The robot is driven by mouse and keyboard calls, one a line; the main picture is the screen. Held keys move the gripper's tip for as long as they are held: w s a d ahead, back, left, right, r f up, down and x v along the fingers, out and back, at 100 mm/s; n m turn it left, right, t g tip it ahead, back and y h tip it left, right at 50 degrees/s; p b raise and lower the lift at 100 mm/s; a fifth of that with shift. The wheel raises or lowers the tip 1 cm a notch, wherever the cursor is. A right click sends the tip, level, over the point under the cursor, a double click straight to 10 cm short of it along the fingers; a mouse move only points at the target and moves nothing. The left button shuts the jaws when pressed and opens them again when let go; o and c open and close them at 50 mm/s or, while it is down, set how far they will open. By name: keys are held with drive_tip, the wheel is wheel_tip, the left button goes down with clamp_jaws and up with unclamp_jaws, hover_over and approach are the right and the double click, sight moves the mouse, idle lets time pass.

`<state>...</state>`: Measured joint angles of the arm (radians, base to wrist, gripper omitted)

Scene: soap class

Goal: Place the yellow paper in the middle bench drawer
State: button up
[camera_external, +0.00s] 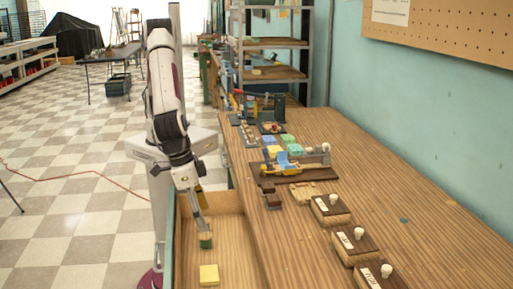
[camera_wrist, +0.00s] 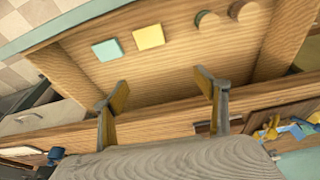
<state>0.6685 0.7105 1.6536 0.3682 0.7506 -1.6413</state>
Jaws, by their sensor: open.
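A yellow paper (camera_external: 209,274) lies flat as a small square on the floor of an open bench drawer (camera_external: 232,232). It also shows in the wrist view (camera_wrist: 149,37), beside a light blue-green square (camera_wrist: 107,49). My gripper (camera_external: 200,222) points down over the drawer in the external view, behind the yellow paper and apart from it. In the wrist view my gripper (camera_wrist: 161,80) has its two fingers wide apart with nothing between them. I cannot tell from these views whether this drawer is the middle one.
A greenish piece (camera_external: 205,241) is in the drawer just below my fingers. Two round brown pieces (camera_wrist: 207,18) (camera_wrist: 243,9) lie at the drawer's far side. The benchtop (camera_external: 355,190) to the right holds wooden boxes with white knobs (camera_external: 355,242) and a brown board with coloured parts (camera_external: 296,168).

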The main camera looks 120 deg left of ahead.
drive_tip(key=s+a+r+m+t+h, duration=0.1)
drive_tip(key=s+a+r+m, duration=0.15)
drive_tip(key=a+r, duration=0.7)
drive_tip(key=s+a+r+m, duration=0.1)
drive_tip(key=s+a+r, duration=0.3)
drive_tip(key=a+r, duration=0.6)
drive_tip(key=s+a+r+m, duration=0.1)
drive_tip(key=s+a+r, duration=0.1)
drive_tip(key=s, duration=0.4)
drive_tip(key=s+a+r+m+t, duration=0.1)
drive_tip(key=s+a+r+m, duration=0.1)
drive_tip(key=s+a, duration=0.3)
drive_tip(key=s+a+r+m+t, duration=0.1)
drive_tip(key=s+a+r, duration=0.1)
drive_tip(key=s, duration=0.6)
drive_tip(key=shift+s+a+h, duration=0.3)
drive_tip(key=shift+a+h, duration=0.1)
drive_tip(key=shift+a, duration=0.3)
drive_tip(key=shift+m, duration=0.25)
drive_tip(key=o, duration=0.8)
drive_tip(key=shift+d, duration=0.1)
